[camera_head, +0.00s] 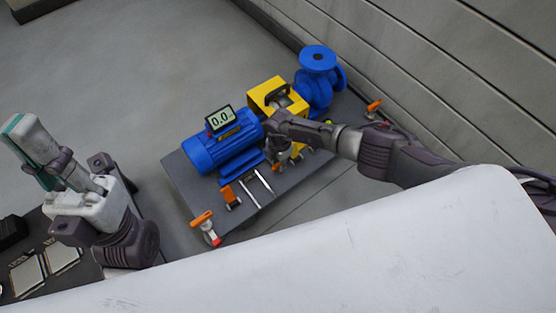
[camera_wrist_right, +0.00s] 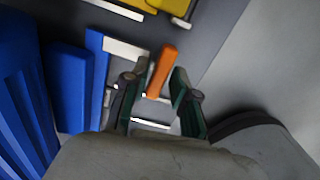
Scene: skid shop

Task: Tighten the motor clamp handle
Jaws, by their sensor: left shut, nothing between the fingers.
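The blue motor (camera_head: 222,150) sits on the grey skid with a display reading 0.0 on top. An orange clamp handle (camera_head: 229,194) stands beside its near foot, and another orange handle shows between the fingers in the right wrist view (camera_wrist_right: 162,70). My right gripper (camera_head: 278,160) is over the skid by the motor's right end, pointing down. In the wrist view its fingers (camera_wrist_right: 155,90) are apart on either side of the handle, with a gap on the left; contact on the right is unclear. My left gripper (camera_head: 32,140) is shut and empty, raised at the left, away from the skid.
A yellow guard (camera_head: 262,92) and a blue pump (camera_head: 319,72) stand behind my right gripper. Orange-handled parts are at the skid's near corner (camera_head: 203,217) and far right (camera_head: 374,105). Two pale bars (camera_head: 250,194) lie by the motor. A dark table (camera_head: 25,250) is at lower left.

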